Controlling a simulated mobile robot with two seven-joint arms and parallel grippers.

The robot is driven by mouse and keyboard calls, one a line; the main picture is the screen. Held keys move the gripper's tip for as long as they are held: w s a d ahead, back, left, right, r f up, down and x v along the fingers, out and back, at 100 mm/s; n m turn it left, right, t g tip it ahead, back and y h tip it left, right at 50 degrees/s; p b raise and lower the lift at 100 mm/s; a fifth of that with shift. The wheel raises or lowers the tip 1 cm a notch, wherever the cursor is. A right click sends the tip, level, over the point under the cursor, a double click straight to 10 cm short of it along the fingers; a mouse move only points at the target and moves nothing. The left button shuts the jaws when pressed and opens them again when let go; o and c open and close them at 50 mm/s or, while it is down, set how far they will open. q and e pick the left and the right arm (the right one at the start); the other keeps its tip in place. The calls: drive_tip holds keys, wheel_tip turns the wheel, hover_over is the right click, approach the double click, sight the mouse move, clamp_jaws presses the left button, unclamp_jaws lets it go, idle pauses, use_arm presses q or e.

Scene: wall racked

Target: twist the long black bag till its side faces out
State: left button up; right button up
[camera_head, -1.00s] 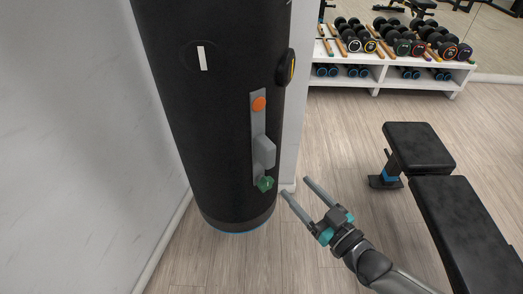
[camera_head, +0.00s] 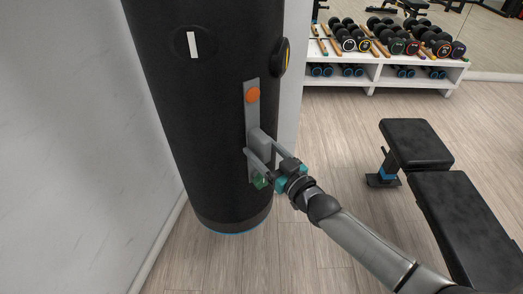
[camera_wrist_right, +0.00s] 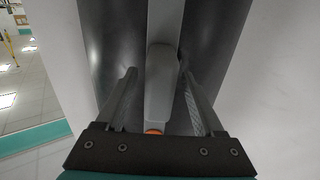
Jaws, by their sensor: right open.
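The long black bag (camera_head: 195,120) stands upright at the left in the head view, close to the wall. A grey plate (camera_head: 251,115) on its right side carries an orange knob (camera_head: 253,95), a grey handle block (camera_head: 260,146) and a green knob (camera_head: 261,182). My right gripper (camera_head: 259,148) is open at the handle block. In the wrist view the grey handle (camera_wrist_right: 160,85) lies between the two open fingers, with a gap on both sides. The green knob is partly hidden by the gripper. My left gripper is not in view.
A black bench (camera_head: 457,215) stands at the right. A white rack (camera_head: 385,70) with several dumbbells is at the back. The pale wall (camera_head: 75,130) is close at the left of the bag.

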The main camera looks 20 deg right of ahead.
drive_tip(key=shift+w+a, duration=0.1)
drive_tip(key=shift+w, duration=0.15)
clamp_jaws()
idle(0.5)
idle(0.9)
